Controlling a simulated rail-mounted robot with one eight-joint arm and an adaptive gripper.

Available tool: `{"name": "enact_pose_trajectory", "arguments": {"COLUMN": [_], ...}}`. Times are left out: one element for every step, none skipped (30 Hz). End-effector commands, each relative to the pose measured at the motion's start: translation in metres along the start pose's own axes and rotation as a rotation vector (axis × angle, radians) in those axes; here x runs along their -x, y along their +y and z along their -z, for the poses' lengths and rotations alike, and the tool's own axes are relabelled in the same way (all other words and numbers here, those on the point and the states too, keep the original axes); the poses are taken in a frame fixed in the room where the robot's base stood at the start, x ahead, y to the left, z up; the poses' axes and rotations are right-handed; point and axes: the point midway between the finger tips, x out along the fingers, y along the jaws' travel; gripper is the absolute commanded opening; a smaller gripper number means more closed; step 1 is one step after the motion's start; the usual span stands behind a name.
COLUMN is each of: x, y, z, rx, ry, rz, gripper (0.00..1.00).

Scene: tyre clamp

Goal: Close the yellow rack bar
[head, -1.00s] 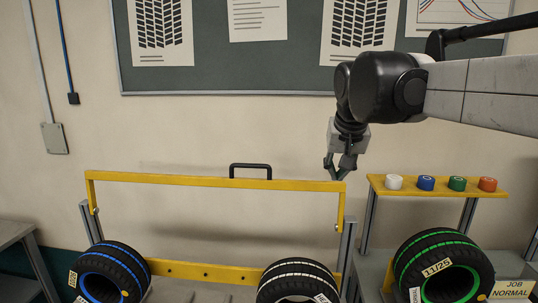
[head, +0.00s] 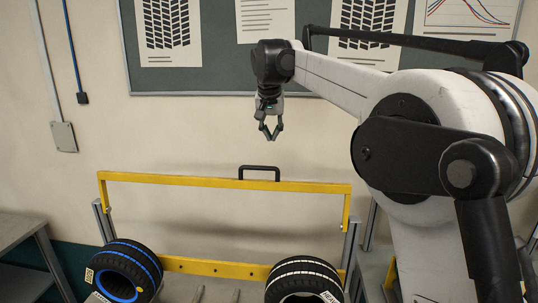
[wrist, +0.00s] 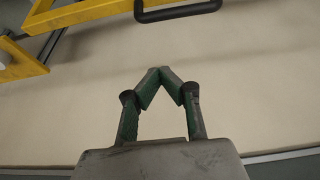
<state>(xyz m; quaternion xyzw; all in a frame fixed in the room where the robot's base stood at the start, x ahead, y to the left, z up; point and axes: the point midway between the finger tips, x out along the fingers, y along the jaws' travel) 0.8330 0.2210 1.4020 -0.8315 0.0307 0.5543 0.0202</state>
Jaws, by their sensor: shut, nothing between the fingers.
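In the wrist view my gripper (wrist: 160,70) shows closed fingertips, with the black handle (wrist: 178,11) and the yellow bar (wrist: 95,10) ahead at the top edge.
A blue-striped tyre (head: 127,270) and a white-striped tyre (head: 303,280) sit in the rack below the bar. A lower yellow rail (head: 212,268) runs behind them. The wall board (head: 220,55) is behind my gripper. A grey table (head: 22,240) stands at left.

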Motion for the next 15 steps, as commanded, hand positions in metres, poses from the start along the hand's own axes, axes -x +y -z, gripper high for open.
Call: {"name": "enact_pose_trajectory", "arguments": {"x": [-0.003,-0.006,-0.009,-0.013,-0.017,-0.023,-0.028,-0.034,-0.041,-0.047,-0.052,-0.059,-0.064,-0.069,-0.075], "y": [0.0,0.0,0.0,0.0,0.0,0.0,0.0,0.0,0.0,0.0,0.0,0.0,0.0,0.0,0.0], "z": [0.0,0.0,0.001,0.001,0.001,0.0,0.0,0.001,0.001,0.001,0.0,0.001,0.0,0.0,0.0], "rx": [0.0,0.0,0.0,0.0,0.0,0.0,0.0,0.0,0.0,0.001,0.001,0.001,0.001,0.001,0.001], "ry": [0.0,0.0,0.0,0.0,0.0,0.0,0.0,0.0,0.0,0.0,0.0,0.0,0.0,0.0,0.0], "rz": [0.0,0.0,0.0,0.0,0.0,0.0,0.0,0.0,0.0,0.0,0.001,0.001,0.001,0.001,0.001], "gripper": [0.0,0.0,0.0,0.0,0.0,0.0,0.0,0.0,0.0,0.0,0.0,0.0,0.0,0.0,0.0]}}
